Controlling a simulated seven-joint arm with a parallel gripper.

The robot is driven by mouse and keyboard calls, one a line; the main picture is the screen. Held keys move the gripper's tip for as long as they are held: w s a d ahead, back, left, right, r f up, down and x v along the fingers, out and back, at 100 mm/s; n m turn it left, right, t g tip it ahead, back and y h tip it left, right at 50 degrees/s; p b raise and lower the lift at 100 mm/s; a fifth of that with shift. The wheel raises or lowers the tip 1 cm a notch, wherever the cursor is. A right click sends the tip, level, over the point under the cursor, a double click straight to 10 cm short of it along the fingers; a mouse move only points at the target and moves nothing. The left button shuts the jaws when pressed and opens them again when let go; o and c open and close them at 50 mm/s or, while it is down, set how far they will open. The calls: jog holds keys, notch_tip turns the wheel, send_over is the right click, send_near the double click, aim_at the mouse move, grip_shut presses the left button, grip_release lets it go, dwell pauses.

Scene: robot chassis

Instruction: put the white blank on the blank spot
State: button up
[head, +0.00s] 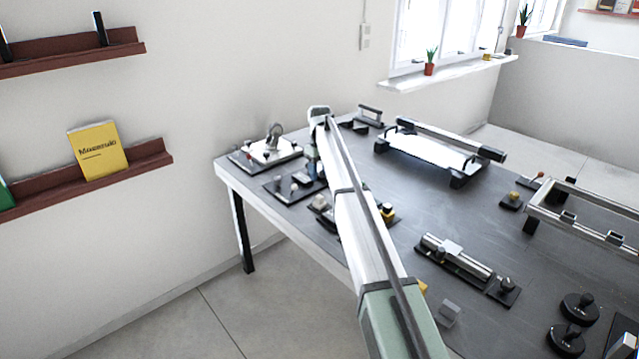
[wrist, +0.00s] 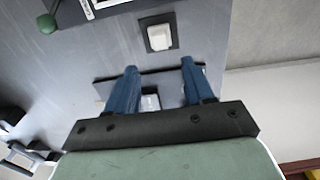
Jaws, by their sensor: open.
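A small white block (wrist: 160,36), which looks like the white blank, sits in a dark square holder (wrist: 150,19) beyond my fingertips in the wrist view. A pale block (head: 320,203) beside my arm in the head view may be the same one. My gripper (wrist: 160,70) is open, its blue fingers apart, with nothing held between them. A dark plate with a light square (wrist: 150,101) shows past and between the fingers; the fingers cover part of it. I cannot tell which place is the blank spot. In the head view my gripper (head: 312,152) is small and partly hidden by my arm.
A white device with a knob (head: 272,148) stands at the table's far left corner. A dark plate with small parts (head: 293,186) lies near the left edge. A long-railed white tray (head: 430,150) and a metal cylinder fixture (head: 457,258) stand right of my arm. Bare tabletop (head: 400,190) lies between.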

jog(key=shift+r, duration=1.35)
